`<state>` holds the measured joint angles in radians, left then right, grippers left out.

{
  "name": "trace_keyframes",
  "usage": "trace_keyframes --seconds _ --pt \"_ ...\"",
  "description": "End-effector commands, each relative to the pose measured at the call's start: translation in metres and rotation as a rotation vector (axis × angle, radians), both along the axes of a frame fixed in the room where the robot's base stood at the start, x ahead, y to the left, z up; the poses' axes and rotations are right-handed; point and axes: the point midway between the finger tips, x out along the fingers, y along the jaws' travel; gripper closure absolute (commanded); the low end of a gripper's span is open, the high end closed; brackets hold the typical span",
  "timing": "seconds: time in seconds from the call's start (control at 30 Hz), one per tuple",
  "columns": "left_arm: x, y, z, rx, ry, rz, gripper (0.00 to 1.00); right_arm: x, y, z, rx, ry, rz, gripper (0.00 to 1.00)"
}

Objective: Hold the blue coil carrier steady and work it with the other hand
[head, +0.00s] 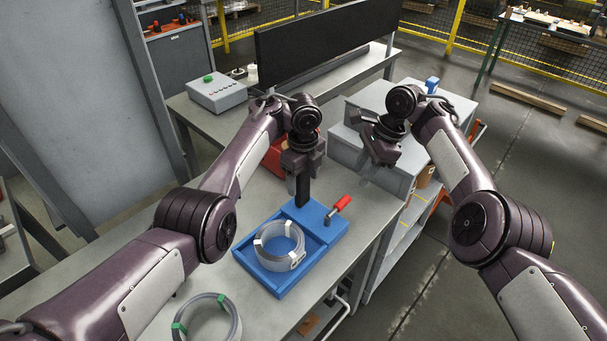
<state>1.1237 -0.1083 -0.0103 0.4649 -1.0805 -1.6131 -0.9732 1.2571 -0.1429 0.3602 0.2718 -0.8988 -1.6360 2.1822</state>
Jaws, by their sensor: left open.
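The blue coil carrier (326,236) lies on the grey bench. A grey steel strip coil (263,248) with pale bands sits in its tray part. A lever with a red handle (342,203) stands at the carrier's right back side. My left gripper (301,194) points down at the back edge of the carrier, its dark fingers overlapping that edge in view. It is open; whether it touches the carrier cannot be told. My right gripper (366,172) is to the right of and behind the red handle, apart from the carrier. Its fingertips are too small to read.
A second coil with green bands (206,318) lies on the bench at the front. A red object (277,156) is behind my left gripper. A grey cabinet (404,178) stands to the right. A control box (217,92) and a dark screen (320,42) are at the back.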

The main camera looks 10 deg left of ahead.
Motion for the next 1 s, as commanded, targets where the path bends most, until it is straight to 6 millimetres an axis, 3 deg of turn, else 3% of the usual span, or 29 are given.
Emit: trace_keyframes --seconds 0.07,0.57,1.0 --pt "0.0 0.0002 0.0001 0.0 0.0 0.0 0.36 0.0 -0.0002 -0.0002 0.0 0.0 0.0 0.64" --pt "0.0001 0.0002 0.0006 0.0 0.0 0.0 1.0 0.0 -0.0001 -0.0001 0.0 0.0 0.0 0.64" --pt "0.0002 0.0001 0.0003 0.0 0.0 0.0 1.0 0.0 0.0 0.0003 0.0 0.0 0.0 0.64"
